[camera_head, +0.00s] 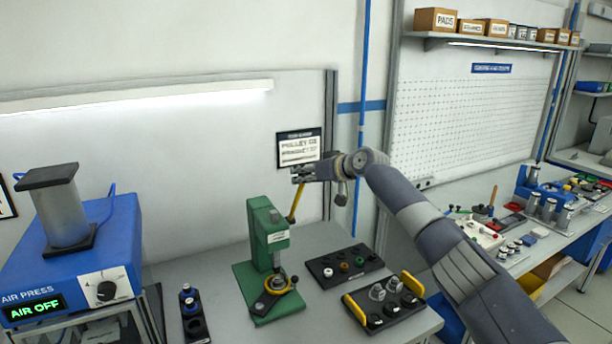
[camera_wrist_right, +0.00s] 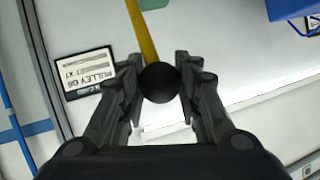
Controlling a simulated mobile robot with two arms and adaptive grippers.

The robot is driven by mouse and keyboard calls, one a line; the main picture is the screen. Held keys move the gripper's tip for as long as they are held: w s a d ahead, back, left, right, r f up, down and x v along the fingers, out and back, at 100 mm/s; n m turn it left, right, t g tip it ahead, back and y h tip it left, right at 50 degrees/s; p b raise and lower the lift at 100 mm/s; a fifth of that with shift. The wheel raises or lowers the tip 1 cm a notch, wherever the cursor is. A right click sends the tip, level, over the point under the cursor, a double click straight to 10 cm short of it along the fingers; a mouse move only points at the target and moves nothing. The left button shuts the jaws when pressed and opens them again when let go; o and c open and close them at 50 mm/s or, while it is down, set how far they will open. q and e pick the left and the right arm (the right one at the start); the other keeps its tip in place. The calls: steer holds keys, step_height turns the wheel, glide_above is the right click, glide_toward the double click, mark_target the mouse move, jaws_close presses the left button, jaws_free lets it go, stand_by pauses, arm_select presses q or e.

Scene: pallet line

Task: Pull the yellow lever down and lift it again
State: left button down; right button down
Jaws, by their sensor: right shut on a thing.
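The yellow lever (camera_head: 294,206) rises from the right side of the green press (camera_head: 266,234) on the grey table. It stands up, tilted a little to the right. My right gripper (camera_head: 302,176) is at the lever's upper end, in front of the wall. In the right wrist view the lever (camera_wrist_right: 141,32) ends in a black ball knob (camera_wrist_right: 160,82), and my right gripper's fingers (camera_wrist_right: 158,84) are shut around this knob. The left gripper is in neither view.
A black tray with rings (camera_head: 345,264) and a tray with yellow handles (camera_head: 385,302) lie right of the press. The blue air press (camera_head: 70,255) reads "AIR OFF" at the left. A small sign (camera_head: 299,148) hangs behind my right gripper.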

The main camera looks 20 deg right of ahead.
steer(key=shift+r, duration=0.45)
steer(key=c, duration=1.2)
jaws_free()
steer(key=shift+w, duration=0.15)
steer(key=shift+o, duration=0.2)
steer(key=shift+w+f, duration=0.1)
steer(key=shift+f, duration=0.2)
steer(key=v, duration=1.2)
